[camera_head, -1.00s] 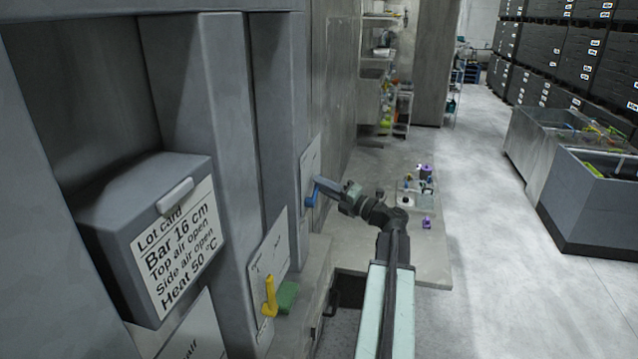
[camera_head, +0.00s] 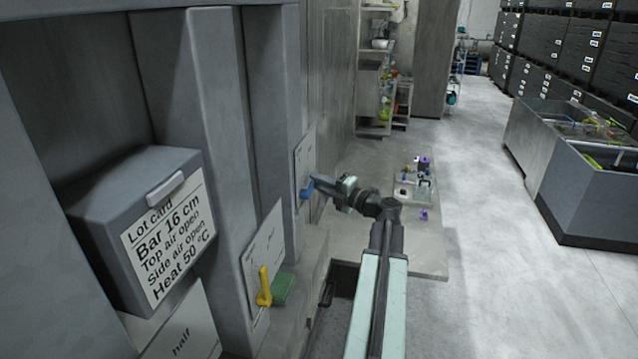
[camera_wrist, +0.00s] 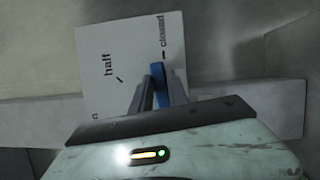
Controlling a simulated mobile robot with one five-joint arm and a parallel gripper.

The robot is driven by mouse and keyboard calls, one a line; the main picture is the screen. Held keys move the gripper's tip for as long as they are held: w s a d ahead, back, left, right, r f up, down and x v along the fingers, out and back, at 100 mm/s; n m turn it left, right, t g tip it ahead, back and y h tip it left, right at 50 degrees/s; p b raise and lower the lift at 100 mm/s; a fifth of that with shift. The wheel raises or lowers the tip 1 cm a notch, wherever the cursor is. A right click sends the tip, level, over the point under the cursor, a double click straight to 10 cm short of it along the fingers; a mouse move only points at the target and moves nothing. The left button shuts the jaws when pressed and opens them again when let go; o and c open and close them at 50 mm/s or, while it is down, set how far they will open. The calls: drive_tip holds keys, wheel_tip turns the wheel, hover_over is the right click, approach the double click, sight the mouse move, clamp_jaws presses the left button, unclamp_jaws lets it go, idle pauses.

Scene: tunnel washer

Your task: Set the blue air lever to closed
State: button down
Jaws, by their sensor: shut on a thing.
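The blue air lever (camera_head: 306,189) sits on a pale label plate (camera_head: 304,160) on the grey machine wall. In the wrist view the lever (camera_wrist: 175,84) lies along the right side of the plate (camera_wrist: 100,45), close to the "closed" mark. The plate also reads "half", and a third word is cut to its last letter. My gripper (camera_head: 317,183) is at the lever; in the wrist view its dark fingers (camera_wrist: 150,84) are up against the blue part. It is shut on the lever. The fingers and wrist housing hide part of the lever and its pivot.
A yellow lever (camera_head: 264,287) and a green block (camera_head: 283,289) stick out from a nearer plate. A lot card box (camera_head: 135,225) reads "Top air open, Side air open". Small items stand on a low platform (camera_head: 360,240). Grey bins (camera_head: 590,200) stand right; the floor between is clear.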

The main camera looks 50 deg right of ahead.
drive_tip(key=c, duration=1.3)
unclamp_jaws()
drive_tip(key=s, duration=0.7)
drive_tip(key=shift+s+d+f, duration=0.2)
drive_tip(key=shift+s+d, duration=0.15)
